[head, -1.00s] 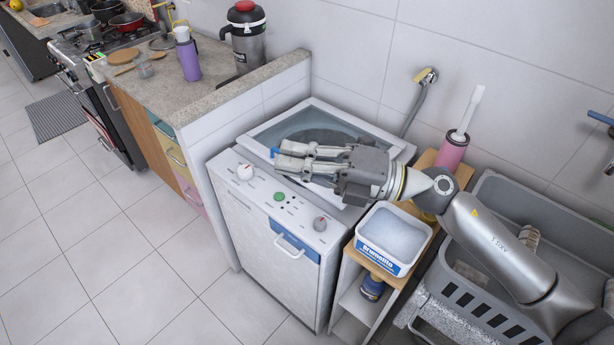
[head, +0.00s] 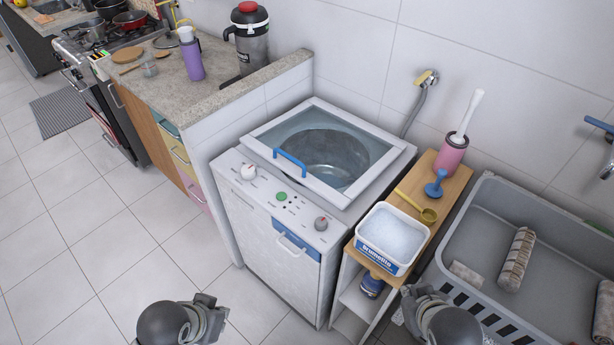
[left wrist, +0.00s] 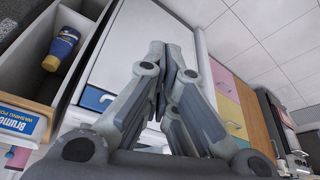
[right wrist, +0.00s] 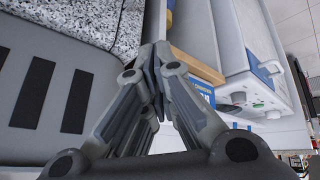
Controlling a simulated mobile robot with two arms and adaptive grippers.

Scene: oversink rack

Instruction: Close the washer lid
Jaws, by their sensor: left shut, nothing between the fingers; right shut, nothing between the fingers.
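The washer (head: 262,232) is white, with knobs and a green button on its front panel. Its lid (head: 372,148) has a white frame, a clear pane and a blue handle (head: 290,161). The lid lies down flat over the drum opening, and the drum shows through the pane. My left gripper (left wrist: 168,50) is shut and empty, in front of the washer's white front in the left wrist view. My right gripper (right wrist: 155,52) is shut and empty, low beside the grey basin in the right wrist view. Neither touches the lid.
A wooden-topped stand (head: 452,186) right of the washer holds a washing powder tub (head: 392,238), a yellow scoop and a pink brush holder. A grey basin (head: 462,240) stands further right. A counter (head: 215,92) is at the left. The floor in front is clear.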

